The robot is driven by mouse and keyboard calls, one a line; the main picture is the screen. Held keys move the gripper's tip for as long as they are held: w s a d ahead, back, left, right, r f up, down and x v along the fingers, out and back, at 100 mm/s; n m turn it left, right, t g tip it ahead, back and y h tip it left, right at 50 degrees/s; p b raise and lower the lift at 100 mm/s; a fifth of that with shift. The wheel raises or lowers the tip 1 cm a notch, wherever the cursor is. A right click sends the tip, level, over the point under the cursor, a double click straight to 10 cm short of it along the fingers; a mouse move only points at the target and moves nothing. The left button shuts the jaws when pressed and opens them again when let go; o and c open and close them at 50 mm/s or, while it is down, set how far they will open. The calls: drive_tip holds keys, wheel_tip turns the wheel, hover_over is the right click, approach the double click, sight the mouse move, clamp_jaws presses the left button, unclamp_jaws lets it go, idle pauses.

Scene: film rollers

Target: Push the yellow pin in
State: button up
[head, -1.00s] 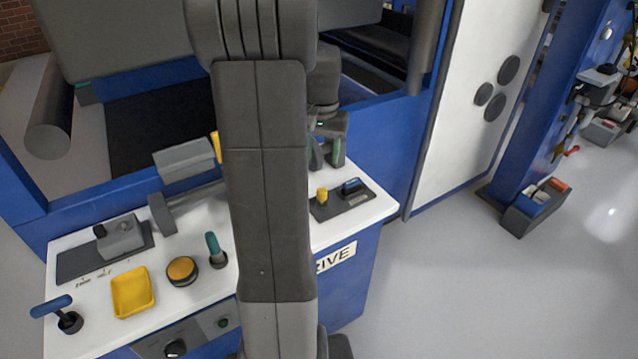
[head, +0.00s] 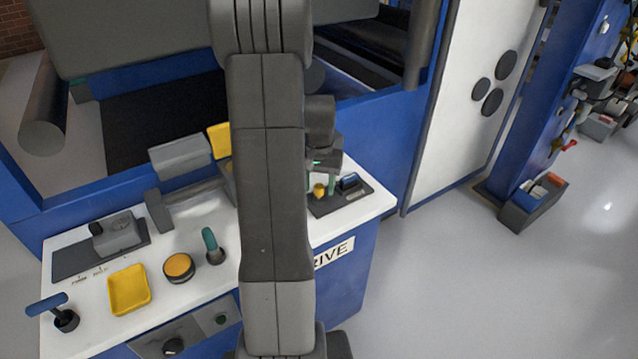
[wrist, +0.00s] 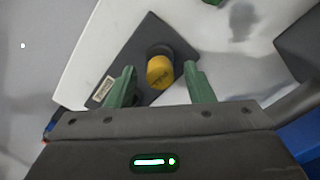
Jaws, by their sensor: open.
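The yellow pin (wrist: 160,72) is a short yellow knob with dark lettering on a black stem, standing on a dark plate (wrist: 140,48) on the white console top. In the wrist view it lies between the two green fingers of my gripper (wrist: 160,86), with a gap on each side. The gripper is open and empty. In the head view the yellow pin (head: 319,190) shows just below my gripper (head: 321,180), partly behind the fingers. My arm hides the middle of the console.
A blue-topped switch (head: 349,182) sits right beside the pin on the same plate. On the console's left are a yellow tray (head: 129,290), a round orange button (head: 179,267), and a teal lever (head: 211,245).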

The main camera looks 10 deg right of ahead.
sight(319, 186)
clamp_jaws()
drive_tip(key=shift+f+b, duration=0.55)
drive_tip(key=shift+f, duration=0.4)
drive_tip(key=shift+r, duration=0.1)
unclamp_jaws()
wheel_tip(319, 186, up, 14)
drive_tip(key=p, duration=0.1)
